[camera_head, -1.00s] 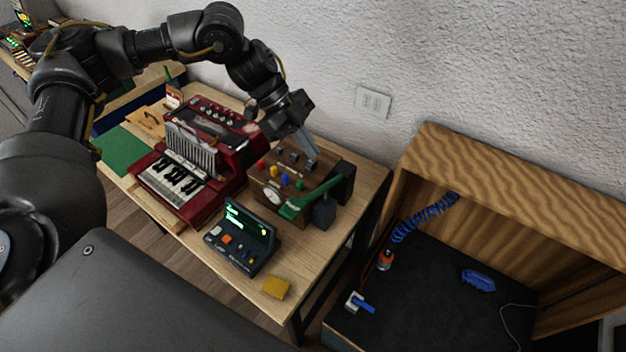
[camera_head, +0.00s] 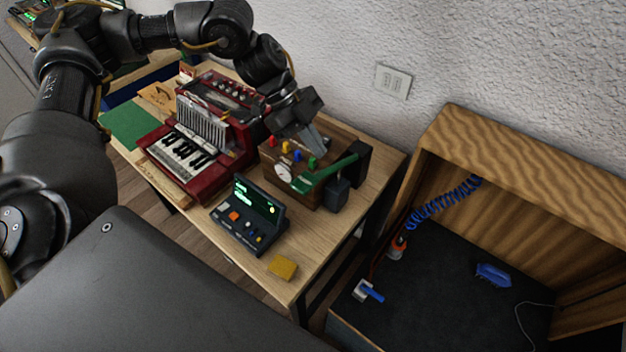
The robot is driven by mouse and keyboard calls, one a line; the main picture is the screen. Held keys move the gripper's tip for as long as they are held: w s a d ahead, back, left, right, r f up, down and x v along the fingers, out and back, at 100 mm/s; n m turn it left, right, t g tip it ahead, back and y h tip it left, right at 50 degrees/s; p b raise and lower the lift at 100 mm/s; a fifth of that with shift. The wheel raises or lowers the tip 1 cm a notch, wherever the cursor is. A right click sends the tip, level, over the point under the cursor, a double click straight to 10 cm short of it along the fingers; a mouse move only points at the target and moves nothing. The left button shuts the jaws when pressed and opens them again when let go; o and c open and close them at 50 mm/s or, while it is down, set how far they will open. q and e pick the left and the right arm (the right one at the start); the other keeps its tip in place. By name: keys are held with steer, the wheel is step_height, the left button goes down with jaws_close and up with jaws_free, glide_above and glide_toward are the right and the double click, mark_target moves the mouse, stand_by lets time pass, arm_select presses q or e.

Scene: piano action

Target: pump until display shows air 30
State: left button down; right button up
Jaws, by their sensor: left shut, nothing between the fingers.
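A wooden pump box (camera_head: 308,190) with coloured knobs, a round white gauge (camera_head: 283,173) and a green lever (camera_head: 330,174) stands at the right of the table. The lever slants up to the right toward a dark block. A dark console with a lit display (camera_head: 258,199) stands in front of it; its green text is too small to read. My left gripper (camera_head: 322,148) points down over the back of the pump box, behind the green lever. It is shut and empty; whether it touches the box I cannot tell. My right gripper is out of view.
A red accordion-like instrument (camera_head: 212,135) stands left of the pump box, close to my left arm. A yellow block (camera_head: 283,268) lies near the table's (camera_head: 318,262) front edge. A wooden cabinet (camera_head: 515,170) with a blue coiled hose (camera_head: 440,203) stands to the right.

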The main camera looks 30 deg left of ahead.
arm_select(q)
steer(key=shift+s+f+b, duration=0.15)
steer(key=shift+s+f, duration=0.1)
steer(key=shift+f, duration=0.3)
steer(key=shift+s+f+b, duration=0.15)
steer(key=shift+s+f, duration=0.1)
steer(key=shift+f, duration=0.3)
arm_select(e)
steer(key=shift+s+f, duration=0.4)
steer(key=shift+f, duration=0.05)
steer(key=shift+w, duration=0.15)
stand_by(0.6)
arm_select(q)
steer(key=shift+s+f, duration=0.15)
steer(key=shift+f, duration=0.2)
